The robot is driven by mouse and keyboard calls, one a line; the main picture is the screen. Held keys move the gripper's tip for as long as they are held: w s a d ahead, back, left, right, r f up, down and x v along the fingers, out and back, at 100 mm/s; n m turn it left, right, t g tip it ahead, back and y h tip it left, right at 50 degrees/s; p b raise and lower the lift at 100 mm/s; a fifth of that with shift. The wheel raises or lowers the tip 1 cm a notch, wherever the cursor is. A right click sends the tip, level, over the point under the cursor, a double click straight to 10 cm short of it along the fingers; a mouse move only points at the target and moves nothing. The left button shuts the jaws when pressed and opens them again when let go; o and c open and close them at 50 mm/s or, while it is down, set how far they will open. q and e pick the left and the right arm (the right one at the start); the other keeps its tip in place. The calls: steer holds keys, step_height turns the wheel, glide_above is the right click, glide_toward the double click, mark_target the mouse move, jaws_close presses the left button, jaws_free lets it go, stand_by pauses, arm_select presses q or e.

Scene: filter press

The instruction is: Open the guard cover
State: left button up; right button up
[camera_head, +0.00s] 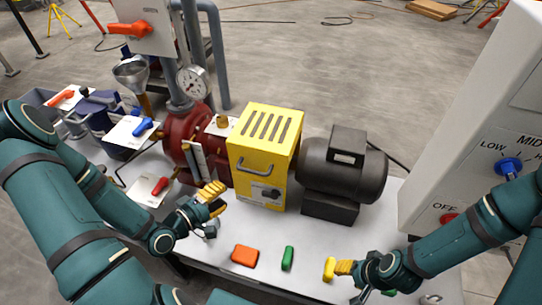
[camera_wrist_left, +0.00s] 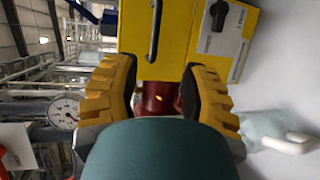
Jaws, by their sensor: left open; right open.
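The yellow guard cover (camera_head: 262,145) stands mid-bench between the red pump (camera_head: 190,140) and the dark motor (camera_head: 343,168). It has slots on top and a grey bar handle (camera_head: 255,169) on its front. A black knob on a pale plate (camera_head: 264,191) sits below the handle. My left gripper (camera_head: 217,194) is open and empty, just left of the cover's lower front. In the left wrist view, the cover (camera_wrist_left: 182,40) and its dark handle (camera_wrist_left: 154,30) lie beyond the spread fingers (camera_wrist_left: 160,75), apart from them. My right gripper (camera_head: 337,268) is open and empty near the front edge.
An orange block (camera_head: 244,256) and a green block (camera_head: 287,258) lie on the bench (camera_head: 220,235) in front of the cover. A white cabinet (camera_head: 460,120) with a blue selector knob stands at right. A pressure gauge (camera_head: 193,82), pipes and red-handled and blue-handled valves stand at left.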

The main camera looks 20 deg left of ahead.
mark_target(251, 172)
arm_select(q)
steer(key=x, duration=0.9)
steer(key=b+x, duration=0.1)
steer(key=x, duration=0.3)
steer(key=shift+w+r, duration=0.25)
steer(key=shift+w, duration=0.2)
jaws_close()
